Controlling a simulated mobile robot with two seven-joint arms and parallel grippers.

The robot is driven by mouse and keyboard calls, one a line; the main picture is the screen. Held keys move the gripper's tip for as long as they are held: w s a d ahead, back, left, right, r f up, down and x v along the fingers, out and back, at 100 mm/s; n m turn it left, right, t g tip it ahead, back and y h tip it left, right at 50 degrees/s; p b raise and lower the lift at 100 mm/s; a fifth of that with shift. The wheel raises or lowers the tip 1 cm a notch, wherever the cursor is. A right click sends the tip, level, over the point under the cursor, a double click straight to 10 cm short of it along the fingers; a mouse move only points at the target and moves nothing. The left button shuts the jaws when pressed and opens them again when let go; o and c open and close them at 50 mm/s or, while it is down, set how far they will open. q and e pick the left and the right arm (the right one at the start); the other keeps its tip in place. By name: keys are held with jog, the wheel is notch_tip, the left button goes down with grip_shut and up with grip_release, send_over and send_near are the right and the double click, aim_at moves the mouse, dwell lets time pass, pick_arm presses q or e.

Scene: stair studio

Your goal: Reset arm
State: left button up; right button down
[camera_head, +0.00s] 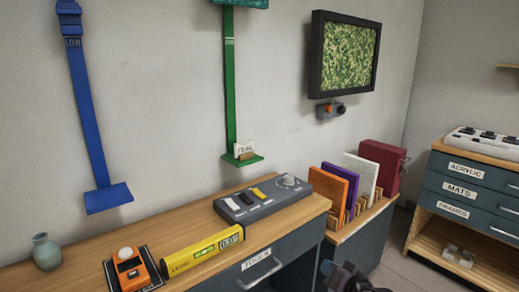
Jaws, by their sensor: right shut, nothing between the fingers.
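My right gripper (347,272) shows at the bottom edge of the head view, right of the centre. It is dark, shut and holds nothing. It is in front of the drawer unit and apart from the things on the worktop. Most of my right arm is cut off by the frame's lower edge. My left gripper is not in view.
The wooden worktop (190,222) holds a teal vase (46,252), an orange device (131,268), a yellow level (202,250) and a grey switch box (262,199). Upright coloured panels (335,188) stand in a wooden rack. A drawer cabinet (465,190) stands at right.

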pick_arm(q)
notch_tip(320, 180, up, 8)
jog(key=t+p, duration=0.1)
jog(key=p, duration=0.6)
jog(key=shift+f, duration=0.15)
pick_arm(e)
jog(key=s+d+f+n+g+h, duration=0.1)
jog(key=s+d+f+h, duration=0.1)
jog(key=s, duration=1.1)
jog(key=s+d+f+n+g+h, duration=0.1)
jog(key=s+d+f+h, duration=0.1)
jog(key=s, duration=1.2)
jog(key=s+d+f+n+h, duration=0.1)
jog(key=s+d, duration=0.3)
jog(key=s, duration=1)
jog(key=shift+s+d+f+n+g+h, duration=0.2)
jog(key=shift+d+f+n+g+h, duration=0.15)
jog(key=shift+f+h, duration=0.25)
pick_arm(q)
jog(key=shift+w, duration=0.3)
